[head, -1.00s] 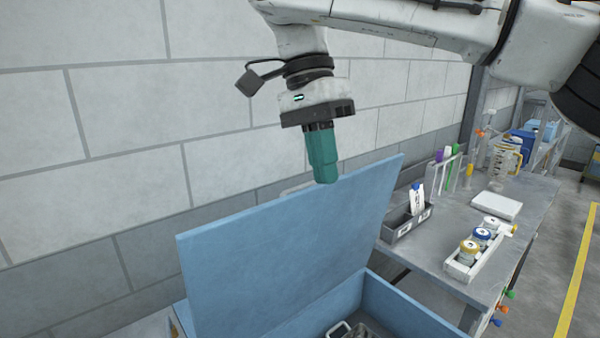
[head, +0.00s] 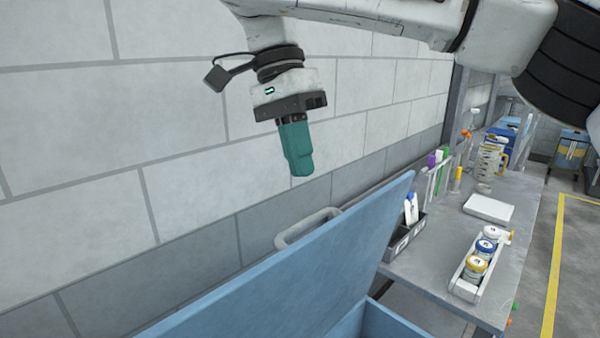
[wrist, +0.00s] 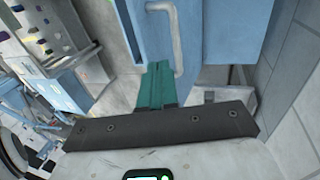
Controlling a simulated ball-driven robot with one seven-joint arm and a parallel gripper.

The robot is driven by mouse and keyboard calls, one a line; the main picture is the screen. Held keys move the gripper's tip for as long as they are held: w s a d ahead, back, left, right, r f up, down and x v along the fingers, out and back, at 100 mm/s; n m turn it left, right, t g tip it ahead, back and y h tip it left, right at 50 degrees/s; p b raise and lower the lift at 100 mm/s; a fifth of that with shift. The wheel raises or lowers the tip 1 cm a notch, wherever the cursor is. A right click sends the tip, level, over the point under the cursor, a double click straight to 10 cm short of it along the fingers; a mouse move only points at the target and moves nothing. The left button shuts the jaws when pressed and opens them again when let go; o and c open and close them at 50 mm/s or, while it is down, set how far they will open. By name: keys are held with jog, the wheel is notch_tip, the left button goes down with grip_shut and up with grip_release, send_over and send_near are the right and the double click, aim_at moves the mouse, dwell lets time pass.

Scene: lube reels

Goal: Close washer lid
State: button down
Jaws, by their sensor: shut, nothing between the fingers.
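The blue washer lid (head: 310,275) stands raised and tilted back toward the wall, in the lower middle of the head view. A pale grey handle (head: 305,228) shows at its far side. In the wrist view the lid (wrist: 224,28) and its handle (wrist: 178,40) lie just beyond the fingers. My gripper (head: 301,172), with green fingers, is shut and empty. It points down, above and apart from the lid, on the wall side near the handle. The fingers also show in the wrist view (wrist: 157,66). Only part of the washer body (head: 385,322) shows under the lid.
A grey bench (head: 445,262) stands to the right, with a grey bin (head: 405,240), a white tray of jars (head: 478,268) and a white box (head: 489,208). The block wall (head: 180,180) rises close behind the lid. Open floor lies right of the bench.

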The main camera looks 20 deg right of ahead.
jog(key=x, duration=0.8)
jog(key=shift+f, duration=0.35)
jog(key=shift+s+b, duration=0.15)
jog(key=shift+b, duration=0.2)
